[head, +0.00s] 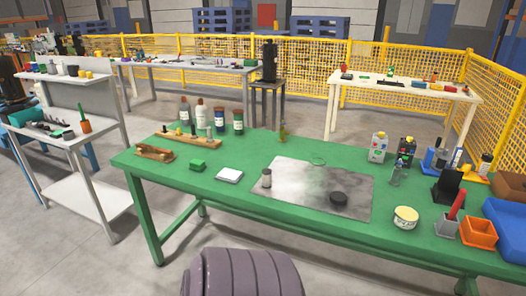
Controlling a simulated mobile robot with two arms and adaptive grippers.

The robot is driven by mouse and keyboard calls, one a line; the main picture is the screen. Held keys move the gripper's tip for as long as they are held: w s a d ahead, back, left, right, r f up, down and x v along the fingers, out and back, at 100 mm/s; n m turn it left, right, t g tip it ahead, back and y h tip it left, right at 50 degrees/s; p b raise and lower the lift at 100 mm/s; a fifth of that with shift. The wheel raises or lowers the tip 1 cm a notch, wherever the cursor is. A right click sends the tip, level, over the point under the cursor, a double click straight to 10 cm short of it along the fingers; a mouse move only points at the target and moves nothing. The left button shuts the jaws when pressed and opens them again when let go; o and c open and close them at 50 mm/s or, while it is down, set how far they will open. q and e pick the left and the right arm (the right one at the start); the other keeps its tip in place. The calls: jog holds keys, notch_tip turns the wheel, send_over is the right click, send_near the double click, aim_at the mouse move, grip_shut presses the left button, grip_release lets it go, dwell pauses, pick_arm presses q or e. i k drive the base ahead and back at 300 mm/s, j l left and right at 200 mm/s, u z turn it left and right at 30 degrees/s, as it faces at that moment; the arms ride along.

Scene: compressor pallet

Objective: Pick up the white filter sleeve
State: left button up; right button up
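A round cream tub or roll (405,218) with a yellowish band sits to the right of the sheet. Neither of my grippers shows in the head view, so I cannot see what they hold.
Bottles (202,115) stand behind. Bins (479,233) and containers crowd the right end.

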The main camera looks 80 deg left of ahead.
aim_at(266, 173)
jog(key=u, duration=2.5)
jog(key=z, duration=0.4)
jog(key=i+j+z, duration=0.2)
jog(key=j, duration=0.15)
jog(key=i+j+z, duration=0.2)
jog(key=j, duration=0.15)
jog(key=j+z, duration=0.2)
jog(key=j, duration=0.15)
jog(key=i+j+z, duration=0.2)
jog(key=j, duration=0.2)
jog(key=k, duration=0.1)
